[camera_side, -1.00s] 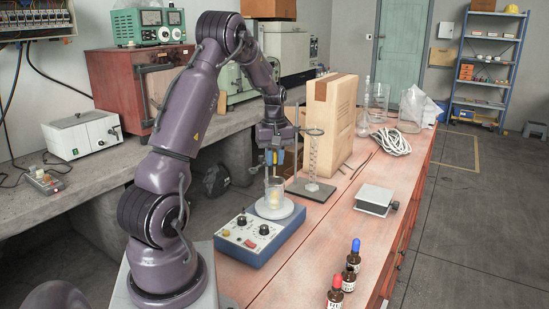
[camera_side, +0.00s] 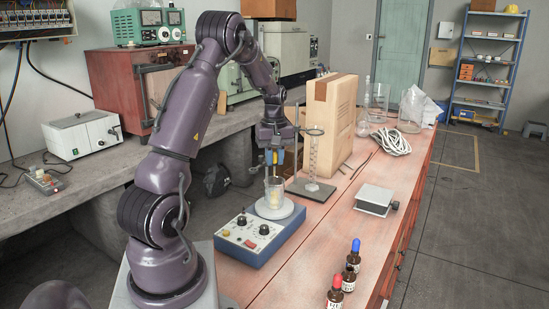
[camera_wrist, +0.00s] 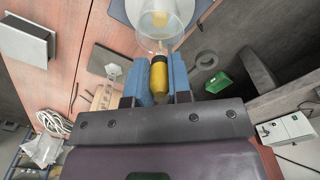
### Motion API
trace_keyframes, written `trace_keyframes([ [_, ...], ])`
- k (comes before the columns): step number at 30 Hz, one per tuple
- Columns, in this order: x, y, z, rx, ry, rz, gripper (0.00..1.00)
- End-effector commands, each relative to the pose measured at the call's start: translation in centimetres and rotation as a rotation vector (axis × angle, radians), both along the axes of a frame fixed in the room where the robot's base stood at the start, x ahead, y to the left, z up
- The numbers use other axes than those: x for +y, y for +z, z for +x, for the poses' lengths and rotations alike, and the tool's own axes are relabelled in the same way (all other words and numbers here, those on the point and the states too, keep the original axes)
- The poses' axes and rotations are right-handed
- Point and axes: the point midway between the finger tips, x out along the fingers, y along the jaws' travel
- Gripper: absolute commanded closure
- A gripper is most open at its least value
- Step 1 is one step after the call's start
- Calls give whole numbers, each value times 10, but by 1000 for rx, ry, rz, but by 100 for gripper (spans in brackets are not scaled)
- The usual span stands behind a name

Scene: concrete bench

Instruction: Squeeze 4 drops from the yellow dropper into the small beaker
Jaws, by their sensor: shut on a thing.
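The yellow dropper (camera_wrist: 159,76) is upright between the blue fingers of my gripper (camera_wrist: 159,66), which is shut on its bulb. In the side view my gripper (camera_side: 274,157) holds it just above the small beaker (camera_side: 274,188). The clear beaker stands on the round white plate of a blue stirrer box and has something yellowish low inside. In the wrist view the dropper's thin tip points into the mouth of the beaker (camera_wrist: 165,22). Whether a drop hangs from the tip is too small to tell.
The blue stirrer box (camera_side: 250,238) has knobs on its front. A ring stand (camera_side: 297,150) and a graduated cylinder (camera_side: 312,160) stand close to the right of my gripper. A cardboard box (camera_side: 334,120) is behind them. Dropper bottles (camera_side: 350,270) stand at the front right.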

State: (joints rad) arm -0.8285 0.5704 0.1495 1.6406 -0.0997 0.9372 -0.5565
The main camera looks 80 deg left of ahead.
Motion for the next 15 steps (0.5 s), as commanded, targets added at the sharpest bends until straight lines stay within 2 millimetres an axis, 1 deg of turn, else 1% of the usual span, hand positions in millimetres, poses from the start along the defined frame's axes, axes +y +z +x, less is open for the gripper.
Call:
trace_keyframes([
  [15, 0, 28, 0, -1, -1, 2, 87],
])
